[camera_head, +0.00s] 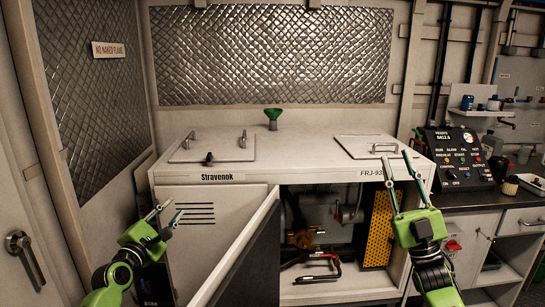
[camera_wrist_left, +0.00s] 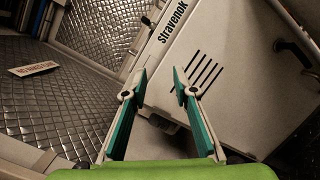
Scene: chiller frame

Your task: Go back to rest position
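My left gripper (camera_head: 167,213) is at the left of the head view, in front of the chiller's left front panel with the vent slots. It is open and empty; the left wrist view shows its two fingers (camera_wrist_left: 160,88) spread apart with nothing between them. My right gripper (camera_head: 399,170) is at the right of the head view, in front of the chiller's right end. Its fingers are spread apart and I see nothing between them. The white chiller (camera_head: 310,165) labelled Stravenok stands ahead, and its front door (camera_head: 245,250) is swung open toward me.
The open compartment shows pipes (camera_head: 318,265) and a yellow perforated panel (camera_head: 379,230). A green funnel (camera_head: 273,115) and two lid panels are on the chiller top. A control box (camera_head: 458,158) stands on the right counter. A wall with a door handle (camera_head: 25,258) is at left.

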